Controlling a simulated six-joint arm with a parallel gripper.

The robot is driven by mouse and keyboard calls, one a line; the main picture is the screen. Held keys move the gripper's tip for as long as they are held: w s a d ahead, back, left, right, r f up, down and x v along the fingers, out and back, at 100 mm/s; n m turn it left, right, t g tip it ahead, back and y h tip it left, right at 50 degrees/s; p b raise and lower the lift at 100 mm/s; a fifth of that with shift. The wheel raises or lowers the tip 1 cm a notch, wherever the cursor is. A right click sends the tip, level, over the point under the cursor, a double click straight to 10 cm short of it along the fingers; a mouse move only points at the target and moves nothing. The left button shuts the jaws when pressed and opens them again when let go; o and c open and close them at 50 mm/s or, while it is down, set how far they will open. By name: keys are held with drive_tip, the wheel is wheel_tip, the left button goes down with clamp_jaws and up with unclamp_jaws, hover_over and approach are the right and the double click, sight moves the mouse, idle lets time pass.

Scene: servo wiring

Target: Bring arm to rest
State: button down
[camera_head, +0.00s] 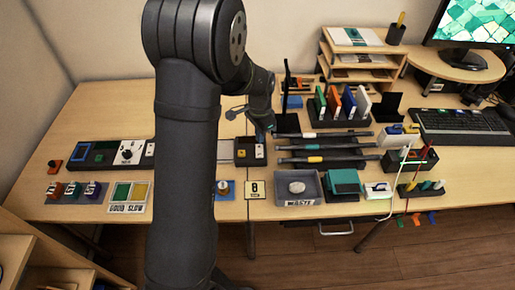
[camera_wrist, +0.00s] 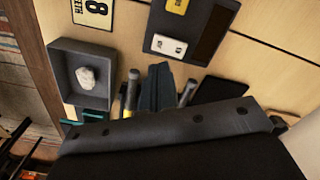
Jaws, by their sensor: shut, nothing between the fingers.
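My arm comes down through the head view, and its gripper (camera_head: 270,130) hangs over the middle of the table, near the left end of the long dark tool trays. In the wrist view the dark closed fingers of my gripper (camera_wrist: 158,85) show beyond the dark bolted housing. The fingers hold nothing. They point down among the tools, and I cannot tell their exact height above the table. Part of the table behind my arm is hidden.
The long dark trays (camera_head: 325,152) lie right of my gripper. A grey waste bin (camera_head: 298,200) with a pale lump stands in front; it also shows in the wrist view (camera_wrist: 62,68). A dark board with a yellow part (camera_head: 243,152) lies left. Upright coloured items (camera_head: 334,102) stand behind.

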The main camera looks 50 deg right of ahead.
drive_tip(key=shift+f, duration=3.55)
drive_tip(key=shift+r, duration=0.1)
wheel_tip(320, 180, up, 6)
drive_tip(key=shift+r, duration=0.2)
drive_tip(key=shift+f, duration=0.1)
wheel_tip(320, 180, down, 7)
drive_tip(key=shift+r, duration=0.2)
wheel_tip(320, 180, up, 9)
wheel_tip(320, 180, up, 7)
drive_tip(key=m, duration=0.5)
hover_over(260, 154)
drive_tip(key=w+d, duration=0.3)
drive_tip(key=shift+a+r+m+g+y, duration=0.1)
drive_tip(key=shift+r+m+g+y, duration=0.3)
drive_tip(key=shift+r+g+y, duration=0.2)
